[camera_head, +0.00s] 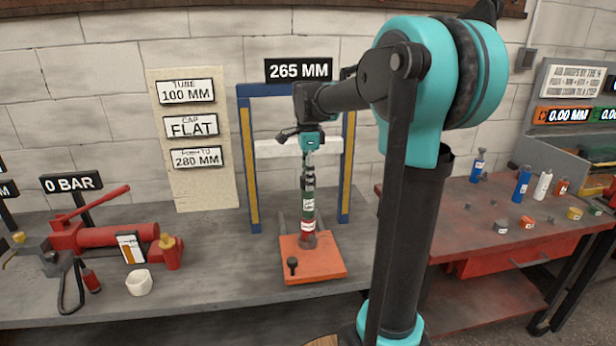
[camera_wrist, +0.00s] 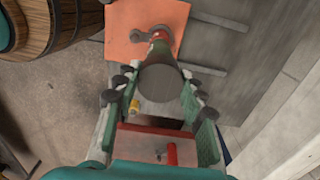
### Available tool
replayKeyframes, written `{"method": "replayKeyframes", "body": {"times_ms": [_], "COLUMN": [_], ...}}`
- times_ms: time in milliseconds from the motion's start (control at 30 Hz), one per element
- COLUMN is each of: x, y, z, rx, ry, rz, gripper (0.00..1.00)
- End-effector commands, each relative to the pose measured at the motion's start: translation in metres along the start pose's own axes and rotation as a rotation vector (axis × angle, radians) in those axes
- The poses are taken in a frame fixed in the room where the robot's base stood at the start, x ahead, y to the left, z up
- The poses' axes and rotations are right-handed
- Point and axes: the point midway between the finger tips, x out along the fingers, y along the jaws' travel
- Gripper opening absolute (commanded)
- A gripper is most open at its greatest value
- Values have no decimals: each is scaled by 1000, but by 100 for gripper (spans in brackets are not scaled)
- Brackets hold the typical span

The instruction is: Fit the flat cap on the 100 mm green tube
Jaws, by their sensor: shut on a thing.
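The green tube (camera_head: 308,199) stands upright in a red lower section on an orange plate (camera_head: 325,272), inside the press frame. It also shows in the wrist view (camera_wrist: 157,52), running away below a round, flat grey disc (camera_wrist: 160,85), which looks like the flat cap. My gripper (camera_head: 308,172) points down at the top of this stack. In the wrist view my gripper (camera_wrist: 160,88) has its fingers on both sides of the disc and is shut on it. The disc appears in line with the tube; whether it touches or is seated is hidden.
A blue press frame (camera_head: 243,150) with yellow strips surrounds the stack, with a pale crossbar (camera_head: 268,147) behind my gripper. A red hand pump (camera_head: 105,237) and white cup (camera_head: 139,282) stand left. A red bench (camera_head: 480,225) at right holds several tubes and small caps.

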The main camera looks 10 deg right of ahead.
Motion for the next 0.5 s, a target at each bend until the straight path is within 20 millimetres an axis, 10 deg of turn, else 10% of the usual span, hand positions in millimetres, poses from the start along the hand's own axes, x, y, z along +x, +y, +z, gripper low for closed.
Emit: {"method": "replayKeyframes", "body": {"times_ms": [67, 100, 200, 500], "x": [2, 2, 2, 2], "y": [0, 0, 0, 0], "z": [0, 0, 0, 0], "rx": [0, 0, 0, 0], "ry": [0, 0, 0, 0], "rz": [0, 0, 0, 0], "gripper": [7, 41, 53, 64]}}
